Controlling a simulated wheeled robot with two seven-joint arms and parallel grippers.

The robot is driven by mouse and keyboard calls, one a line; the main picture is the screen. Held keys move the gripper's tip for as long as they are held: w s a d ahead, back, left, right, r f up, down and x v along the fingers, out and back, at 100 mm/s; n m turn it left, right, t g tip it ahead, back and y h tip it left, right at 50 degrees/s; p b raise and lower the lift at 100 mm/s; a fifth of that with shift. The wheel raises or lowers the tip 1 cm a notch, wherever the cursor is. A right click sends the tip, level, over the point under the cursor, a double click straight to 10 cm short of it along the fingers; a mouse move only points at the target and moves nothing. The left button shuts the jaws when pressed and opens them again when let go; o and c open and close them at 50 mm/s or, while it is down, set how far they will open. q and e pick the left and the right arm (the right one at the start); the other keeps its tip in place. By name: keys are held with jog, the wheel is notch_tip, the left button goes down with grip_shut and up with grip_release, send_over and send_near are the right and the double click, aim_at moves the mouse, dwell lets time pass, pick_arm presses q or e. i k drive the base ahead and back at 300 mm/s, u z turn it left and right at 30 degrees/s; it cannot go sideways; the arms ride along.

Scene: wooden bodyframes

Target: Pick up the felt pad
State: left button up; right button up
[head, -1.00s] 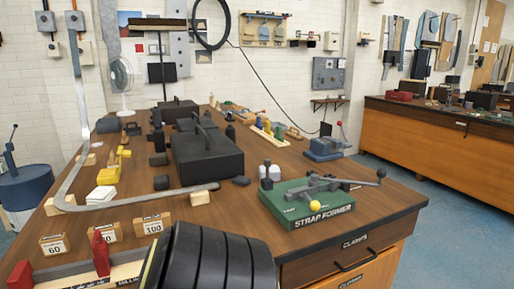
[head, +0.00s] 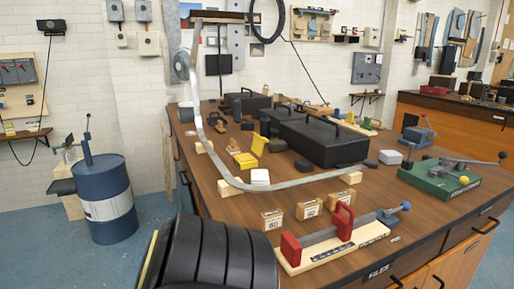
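A small white flat block or pad (head: 260,177) lies on the wooden workbench (head: 385,184), just behind the long curved metal strip and in front of the yellow piece. It could be the felt pad, but it is too small to tell. Neither of my grippers shows; only a dark ribbed part, likely of my own arm, fills the bottom left foreground.
The curved metal strip (head: 290,183) rests on wooden blocks around the pad. A yellow piece (head: 246,160), black cases (head: 322,145), sanding blocks (head: 308,209) and a red-ended vise-like tool (head: 335,236) crowd the bench. A blue drum (head: 104,200) stands left; blue floor there is open.

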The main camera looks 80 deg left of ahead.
aim_at(233, 149)
jog(key=z, duration=0.05)
jog(key=k, duration=0.7)
jog(key=z, duration=2.35)
jog(key=k, duration=2.55)
jog(key=u, duration=2.2)
